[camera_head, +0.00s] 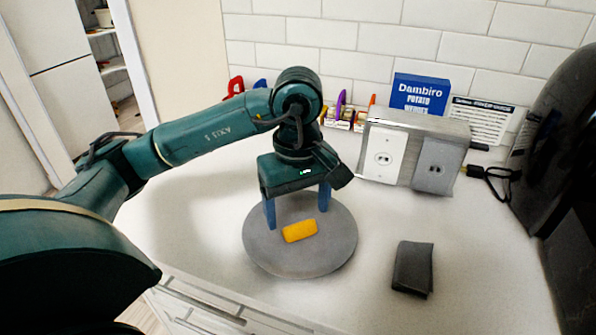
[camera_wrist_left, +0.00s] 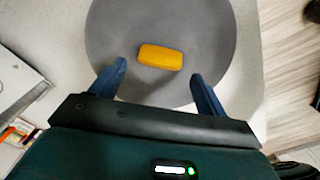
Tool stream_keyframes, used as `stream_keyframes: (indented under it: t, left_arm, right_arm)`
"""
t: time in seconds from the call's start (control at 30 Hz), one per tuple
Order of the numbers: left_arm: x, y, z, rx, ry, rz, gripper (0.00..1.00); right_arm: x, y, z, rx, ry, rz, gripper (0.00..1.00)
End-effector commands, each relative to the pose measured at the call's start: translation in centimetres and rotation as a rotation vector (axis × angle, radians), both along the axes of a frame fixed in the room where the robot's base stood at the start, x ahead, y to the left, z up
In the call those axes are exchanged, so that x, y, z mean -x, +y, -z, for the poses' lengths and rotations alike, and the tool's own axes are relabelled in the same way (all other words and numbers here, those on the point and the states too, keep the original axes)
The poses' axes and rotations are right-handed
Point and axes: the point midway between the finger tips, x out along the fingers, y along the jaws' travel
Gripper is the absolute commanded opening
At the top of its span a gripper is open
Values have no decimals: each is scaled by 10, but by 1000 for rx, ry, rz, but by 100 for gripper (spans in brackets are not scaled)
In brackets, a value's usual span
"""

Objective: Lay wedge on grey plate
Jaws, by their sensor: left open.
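The wedge, a small yellow-orange block (camera_head: 300,231), lies on the round grey plate (camera_head: 270,258), near its middle. My left gripper (camera_head: 297,219) is above the plate with its two blue fingers pointing down, open and empty. In the left wrist view the wedge (camera_wrist_left: 160,57) lies on the plate (camera_wrist_left: 215,30) beyond the fingertips, apart from both fingers of the gripper (camera_wrist_left: 158,75). My right gripper is not in view.
A dark grey folded item (camera_head: 413,268) lies on the white counter (camera_head: 470,270) right of the plate. A metal outlet box (camera_head: 415,150) stands behind, with a blue Dambiro box (camera_head: 420,93) at the wall. A large black object (camera_head: 565,150) borders the right. The front right counter is clear.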

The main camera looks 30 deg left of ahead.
Motion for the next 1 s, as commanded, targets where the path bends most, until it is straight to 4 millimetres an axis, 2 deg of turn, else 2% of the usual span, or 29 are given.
stream_keyframes:
  t: [0.1, 0.2, 0.4, 0.6, 1.0]
  left_arm:
    - [-1, 0, -32, 2, -8, 0, 75]
    - [-1, 0, -53, 0, -7, -3, 75]
    - [-1, 0, -83, 0, -5, -1, 75]
    - [0, 0, -95, 1, -1, -2, 75]
    - [0, 0, -95, 1, -1, -1, 75]
  right_arm:
    - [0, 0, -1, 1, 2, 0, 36]
    - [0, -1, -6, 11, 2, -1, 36]
    - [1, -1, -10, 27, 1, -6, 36]
    - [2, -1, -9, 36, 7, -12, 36]
    - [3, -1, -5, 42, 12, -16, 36]
